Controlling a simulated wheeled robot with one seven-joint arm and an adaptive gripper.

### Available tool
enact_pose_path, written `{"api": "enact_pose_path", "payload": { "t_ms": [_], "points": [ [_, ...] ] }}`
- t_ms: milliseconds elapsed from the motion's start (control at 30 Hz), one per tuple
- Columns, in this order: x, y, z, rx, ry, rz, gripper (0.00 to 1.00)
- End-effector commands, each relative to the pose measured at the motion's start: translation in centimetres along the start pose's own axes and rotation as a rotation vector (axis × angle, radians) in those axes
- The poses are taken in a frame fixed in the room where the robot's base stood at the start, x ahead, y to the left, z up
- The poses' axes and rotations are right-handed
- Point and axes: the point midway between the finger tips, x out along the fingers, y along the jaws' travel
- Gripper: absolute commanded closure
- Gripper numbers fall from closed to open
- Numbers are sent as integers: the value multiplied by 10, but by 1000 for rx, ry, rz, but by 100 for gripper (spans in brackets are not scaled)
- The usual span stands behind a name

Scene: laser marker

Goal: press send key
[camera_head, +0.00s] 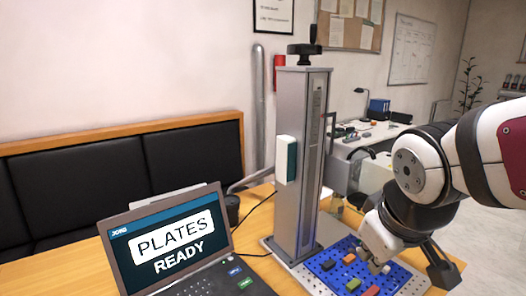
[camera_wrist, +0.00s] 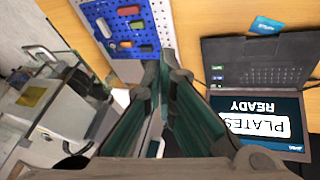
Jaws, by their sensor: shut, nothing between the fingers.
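The open laptop (camera_head: 190,280) stands on the wooden table at the lower left in the head view, its screen (camera_head: 168,240) reading "PLATES READY". Its keyboard has a blue key (camera_head: 235,271) and a green key (camera_head: 246,283) near the right edge; their labels are too small to read, so I cannot tell which is the send key. The laptop is upside down at the right of the wrist view (camera_wrist: 263,75). My gripper (camera_head: 378,266) is shut and empty, over the blue tray area to the right of the laptop. Its fingertips also show in the wrist view (camera_wrist: 165,58).
The grey laser column (camera_head: 298,165) stands between laptop and arm. A blue tray (camera_head: 327,276) with several coloured pieces lies on the perforated plate beside it. Bare table separates tray and laptop.

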Motion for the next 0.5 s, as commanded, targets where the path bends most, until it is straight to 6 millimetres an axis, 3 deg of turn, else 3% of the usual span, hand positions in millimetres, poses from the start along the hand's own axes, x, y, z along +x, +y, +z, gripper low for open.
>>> {"api": "enact_pose_path", "payload": {
  "t_ms": [33,200,333,500],
  "points": [
    [-23,0,17,69,-4,-3,100],
    [-67,-9,68,275,-43,-45,100],
    [-85,-18,92,371,-62,-77,100],
    [-93,-24,104,419,-75,-97,100]
  ]
}}
